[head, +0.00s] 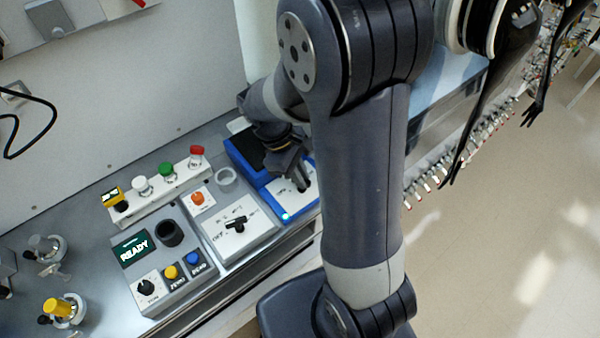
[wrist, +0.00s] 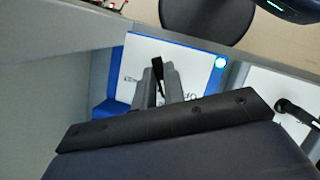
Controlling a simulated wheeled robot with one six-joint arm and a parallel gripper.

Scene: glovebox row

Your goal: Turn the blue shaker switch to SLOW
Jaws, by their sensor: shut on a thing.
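The blue shaker (head: 240,152) stands at the right end of the bench, with a white switch panel and a lit lamp (head: 286,216) at its front corner. In the wrist view the shaker's white panel (wrist: 190,58) has a blue rim, and its lamp glows at the right. My gripper (head: 300,183) is over this panel. In the wrist view my gripper (wrist: 163,80) has its two grey fingers shut on the black switch knob (wrist: 158,78). The fingers hide part of the knob and most of the printed labels, so I cannot tell which setting it points to.
Left of the shaker is a grey unit with a black OFF-marked switch (head: 236,224) and an orange knob (head: 197,198). Further left is a READY display box (head: 135,249) with coloured buttons. A rack of coloured caps (head: 166,170) stands behind. Black gloves (head: 480,100) hang at the right.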

